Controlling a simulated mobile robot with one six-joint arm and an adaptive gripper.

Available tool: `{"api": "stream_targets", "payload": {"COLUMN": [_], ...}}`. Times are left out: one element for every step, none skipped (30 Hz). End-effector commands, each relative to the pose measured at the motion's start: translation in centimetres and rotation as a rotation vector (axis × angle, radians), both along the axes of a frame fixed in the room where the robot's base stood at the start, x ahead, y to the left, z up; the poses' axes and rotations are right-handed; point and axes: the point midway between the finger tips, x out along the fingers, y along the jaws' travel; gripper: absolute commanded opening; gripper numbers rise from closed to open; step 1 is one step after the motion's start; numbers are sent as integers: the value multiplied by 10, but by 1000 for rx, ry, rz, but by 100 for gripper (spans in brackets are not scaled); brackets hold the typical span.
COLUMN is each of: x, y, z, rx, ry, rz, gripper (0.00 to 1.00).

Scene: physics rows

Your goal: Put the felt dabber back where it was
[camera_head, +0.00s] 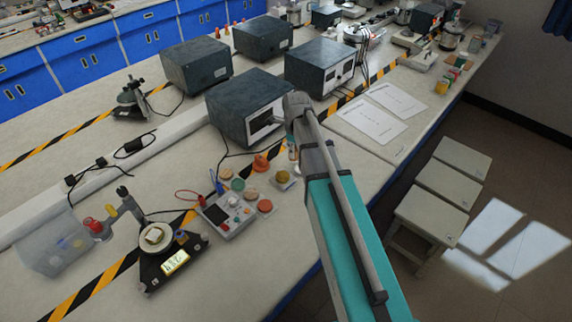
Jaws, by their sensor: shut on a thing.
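My gripper (292,146) points down over the bench, in front of a dark instrument box and just above several small round pieces. It is small and partly covered by my own arm. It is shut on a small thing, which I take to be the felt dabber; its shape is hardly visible. Below it and to the left are a yellow-brown round piece on a pale square base (283,178), an orange cone-like piece (261,163), an orange disc (265,206), a tan disc (250,196) and a greenish disc (238,185).
A grey panel device (229,213) with cables lies left of the discs. A dark scale-like device (171,262) and a translucent bin (55,246) stand further left. Dark instrument boxes (240,110) stand behind. White papers (372,122) lie right; stools (431,215) stand beside the bench.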

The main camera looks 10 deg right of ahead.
Motion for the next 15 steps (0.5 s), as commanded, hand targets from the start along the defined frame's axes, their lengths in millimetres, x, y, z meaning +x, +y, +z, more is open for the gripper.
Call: {"api": "stream_targets", "payload": {"x": [-8,-9,-11,-12,-12,-12,-12,-12,-12,-11,-11,-11,-11,-11,-11], "y": [-1,-1,-1,-1,-1,-1,-1,-1,-1,-2,-2,-2,-2,-2,-2], "z": [-3,-4,-4,-4,-4,-4,-4,-4,-4,-4,-4,-4,-4,-4,-4], "rx": [0,1,1,1,1,1,1,1,1,1,1,0,0,0,0], "ry": [0,0,0,0,0,0,0,0,0,0,0,0,0,0,0], "rz": [-22,-34,-45,-52,-57,-60,-61,-61,-60,-60,-60,-60,-59,-59,-59], "gripper": [9,9,9,9,9,9,9,9,9,9,9,9,9,9,9]}}
